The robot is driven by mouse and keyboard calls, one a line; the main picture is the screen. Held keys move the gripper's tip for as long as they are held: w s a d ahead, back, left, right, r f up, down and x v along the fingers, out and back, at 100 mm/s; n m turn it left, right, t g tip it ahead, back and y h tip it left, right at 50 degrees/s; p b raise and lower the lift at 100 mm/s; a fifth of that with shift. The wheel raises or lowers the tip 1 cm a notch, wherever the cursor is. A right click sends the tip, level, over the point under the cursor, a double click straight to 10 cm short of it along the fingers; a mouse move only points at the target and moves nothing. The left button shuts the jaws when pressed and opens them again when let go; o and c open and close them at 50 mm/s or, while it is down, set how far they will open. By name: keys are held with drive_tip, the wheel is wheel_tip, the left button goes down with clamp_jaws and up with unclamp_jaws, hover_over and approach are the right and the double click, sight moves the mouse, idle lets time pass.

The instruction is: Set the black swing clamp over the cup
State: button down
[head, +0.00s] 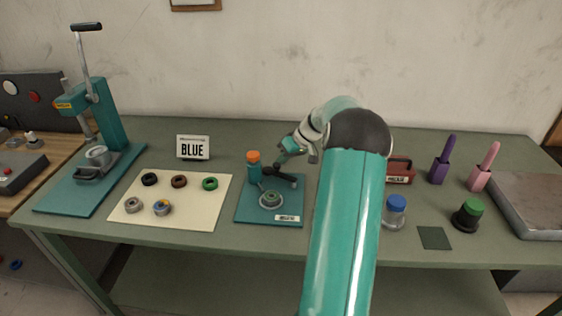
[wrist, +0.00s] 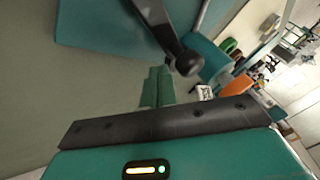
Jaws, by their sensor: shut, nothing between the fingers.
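The black swing clamp (head: 282,176) reaches right from a teal post with an orange cap (head: 254,157), on a teal plate (head: 287,212). The cup (head: 271,199) is a grey round holder with a green ring inside, in front of the clamp arm; the arm is not above it. My gripper (head: 282,157) is just above and behind the clamp arm. In the wrist view my gripper (wrist: 157,85) is shut and empty, close beside the clamp's rounded black end (wrist: 186,62). I cannot tell whether they touch.
A cream mat (head: 190,205) with several rings lies left of the plate. A teal lever press (head: 98,110) is at the far left. A blue-capped jar (head: 395,212) and a green-capped jar (head: 468,214) stand to the right.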

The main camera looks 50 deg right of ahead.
drive_tip(key=shift+w+a+n+y, duration=0.1)
drive_tip(key=shift+a+n+y, duration=0.25)
drive_tip(key=shift+n, duration=0.25)
drive_tip(key=shift+a+n+g+y, duration=0.35)
drive_tip(key=shift+a+n+g, duration=0.45)
drive_tip(key=shift+n, duration=0.3)
drive_tip(key=a+n+g, duration=0.1)
drive_tip(key=n, duration=0.1)
drive_tip(key=a+n+g+y, duration=0.1)
drive_tip(key=shift+s+a+n, duration=0.2)
drive_tip(key=shift+s+n, duration=0.1)
drive_tip(key=shift+n, duration=0.1)
drive_tip(key=n+g, duration=0.1)
drive_tip(key=s+a+n+g, duration=0.1)
drive_tip(key=a+n+g, duration=0.1)
drive_tip(key=n, duration=0.1)
drive_tip(key=shift+s+a, duration=0.15)
drive_tip(key=shift+s, duration=0.15)
drive_tip(key=shift+s+a, duration=0.6)
drive_tip(key=shift+s, duration=0.2)
drive_tip(key=v, duration=1.3)
drive_tip(key=shift+d+r, duration=0.25)
drive_tip(key=shift+d, duration=0.05)
